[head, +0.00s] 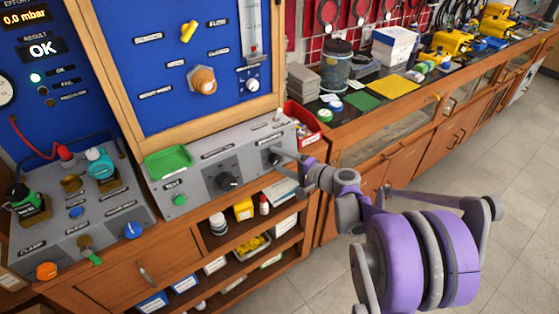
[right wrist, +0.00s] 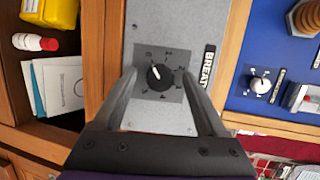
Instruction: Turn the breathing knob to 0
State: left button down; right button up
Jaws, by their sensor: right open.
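The breathing knob (right wrist: 160,77) is a round black dial on a grey square plate, beside a label that partly reads "BREAT". Its white pointer mark aims toward the upper left in the right wrist view, near a small printed mark. My right gripper (right wrist: 159,88) is open, with one finger on each side of the knob. Gaps show between the fingers and the knob, so it is not clamped. In the head view my right gripper (head: 284,158) reaches the right end of the grey console (head: 215,158) and hides most of this knob. My left gripper is not in view.
Another black knob (head: 227,181) and a green button (head: 180,200) sit left along the console. A green tray (head: 168,162) lies on its top. A red bin (head: 306,125) stands close to its right end. Open shelves lie below; the floor at right is clear.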

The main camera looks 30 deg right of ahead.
jog(key=v, duration=1)
jog(key=shift+s, duration=0.25)
jog(key=s+a+f+n+g+p, duration=0.1)
jog(key=s+a+n+g+p, duration=0.2)
jog(key=a, duration=0.5)
jog(key=s+a+f+n+g+p, duration=0.1)
jog(key=s+a+n+g, duration=0.3)
jog(key=a, duration=0.4)
jog(key=s+a+n+g+h+p, duration=0.2)
jog(key=s+n+h, duration=0.3)
jog(key=s, duration=0.6)
jog(key=shift+s+a+n+p, duration=0.15)
jog(key=shift+a+n+p, duration=0.35)
jog(key=shift+n, duration=0.6)
jog(key=shift+f, duration=0.1)
